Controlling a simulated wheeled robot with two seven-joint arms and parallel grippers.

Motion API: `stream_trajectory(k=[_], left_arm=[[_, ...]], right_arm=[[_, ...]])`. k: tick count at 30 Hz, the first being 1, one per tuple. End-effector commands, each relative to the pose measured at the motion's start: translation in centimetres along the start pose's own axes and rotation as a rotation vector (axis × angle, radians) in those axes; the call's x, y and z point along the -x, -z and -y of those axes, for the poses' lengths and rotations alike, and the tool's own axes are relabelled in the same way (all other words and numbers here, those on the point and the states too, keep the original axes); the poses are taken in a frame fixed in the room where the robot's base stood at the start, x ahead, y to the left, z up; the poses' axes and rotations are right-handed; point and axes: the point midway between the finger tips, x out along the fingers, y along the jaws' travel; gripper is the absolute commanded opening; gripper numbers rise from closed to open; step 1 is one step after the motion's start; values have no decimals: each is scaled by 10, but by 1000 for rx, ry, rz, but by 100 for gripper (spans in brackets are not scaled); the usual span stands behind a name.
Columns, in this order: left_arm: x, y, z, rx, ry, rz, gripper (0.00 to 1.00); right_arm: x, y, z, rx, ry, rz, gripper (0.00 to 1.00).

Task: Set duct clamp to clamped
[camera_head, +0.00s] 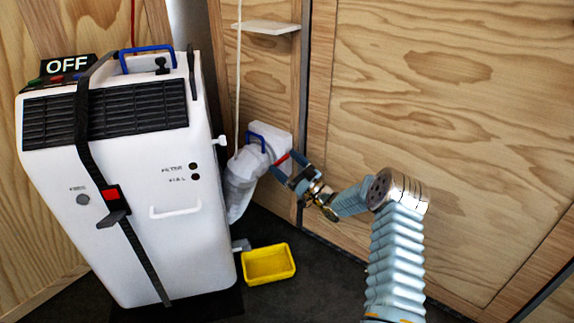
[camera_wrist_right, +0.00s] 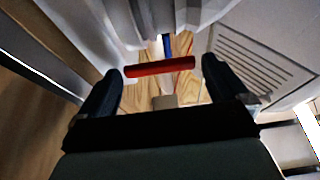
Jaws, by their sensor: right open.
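A white flexible duct (camera_head: 240,183) runs from the white wall fitting (camera_head: 272,140) down beside the machine. A red clamp handle (camera_head: 282,160) sits at the duct's wall end. My right gripper (camera_head: 286,171) is at the handle, coming from the right. In the right wrist view the red handle (camera_wrist_right: 160,67) lies crosswise between the two dark fingertips of the gripper (camera_wrist_right: 160,82). The fingers are open, with a gap visible on at least the right side. My left gripper is not in view.
A large white machine (camera_head: 165,245) with a black strap and an OFF sign (camera_head: 67,65) stands at the left. A yellow tray (camera_head: 268,264) lies on the dark floor below the duct. A small shelf (camera_head: 266,27) is on the plywood wall above. A thin cord (camera_head: 238,80) hangs near the duct.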

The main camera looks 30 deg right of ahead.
Motion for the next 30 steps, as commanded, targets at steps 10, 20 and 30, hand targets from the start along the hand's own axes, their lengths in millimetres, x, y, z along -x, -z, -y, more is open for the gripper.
stream_trajectory(k=[10,20,30], left_arm=[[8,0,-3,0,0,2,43],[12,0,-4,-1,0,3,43],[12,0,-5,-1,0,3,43]], right_arm=[[60,1,-1,-1,-3,3,100],[126,0,0,-1,-2,2,100],[139,0,0,0,0,1,100]])
